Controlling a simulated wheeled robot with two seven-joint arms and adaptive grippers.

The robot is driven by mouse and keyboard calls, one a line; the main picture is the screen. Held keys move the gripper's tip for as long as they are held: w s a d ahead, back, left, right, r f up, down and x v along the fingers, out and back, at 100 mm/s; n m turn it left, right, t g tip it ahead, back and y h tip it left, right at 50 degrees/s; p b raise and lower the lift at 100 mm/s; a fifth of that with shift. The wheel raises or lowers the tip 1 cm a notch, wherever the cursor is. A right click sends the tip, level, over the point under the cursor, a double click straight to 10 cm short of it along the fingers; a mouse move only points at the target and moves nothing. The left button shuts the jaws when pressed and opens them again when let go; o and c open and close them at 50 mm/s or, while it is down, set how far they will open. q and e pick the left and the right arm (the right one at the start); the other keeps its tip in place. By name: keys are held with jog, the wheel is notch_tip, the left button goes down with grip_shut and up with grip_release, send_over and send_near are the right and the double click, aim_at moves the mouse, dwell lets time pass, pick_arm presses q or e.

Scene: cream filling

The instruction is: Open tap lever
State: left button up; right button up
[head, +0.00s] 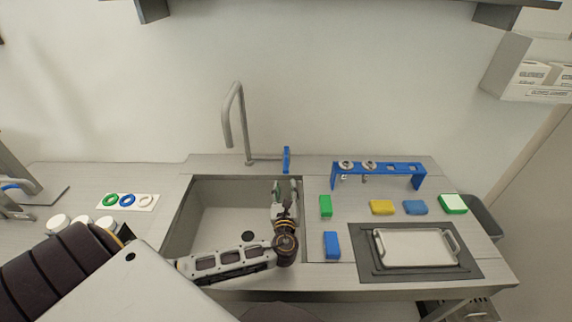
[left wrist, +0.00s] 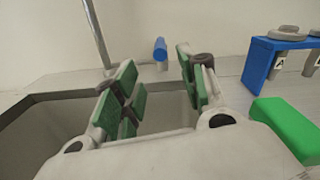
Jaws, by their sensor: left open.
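The tap (head: 232,120) is a tall grey gooseneck spout behind the sink. Its blue lever (head: 286,160) stands upright at the right end of a short horizontal pipe. The lever also shows in the left wrist view (left wrist: 160,50), seen between and beyond my fingers. My left gripper (head: 284,184) reaches over the right side of the sink, a little in front of and below the lever. In the left wrist view my left gripper (left wrist: 155,82) is open, its green pads apart with nothing between them. My right gripper is not in view.
The sink basin (head: 205,215) lies under my left arm. A blue rack (head: 400,168) stands right of the lever. A green block (head: 325,206), a blue block (head: 331,245) and a tray (head: 415,247) lie to the right. A card with coloured rings (head: 150,202) lies left.

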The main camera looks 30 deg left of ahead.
aim_at(286, 164)
pick_arm(q)
jog(key=p+x, duration=0.1)
jog(key=x, duration=1.1)
jog(key=shift+w+a+p, duration=0.1)
jog(key=shift+p, duration=0.2)
jog(key=shift+x, duration=0.8)
jog(key=c, duration=0.9)
grip_shut()
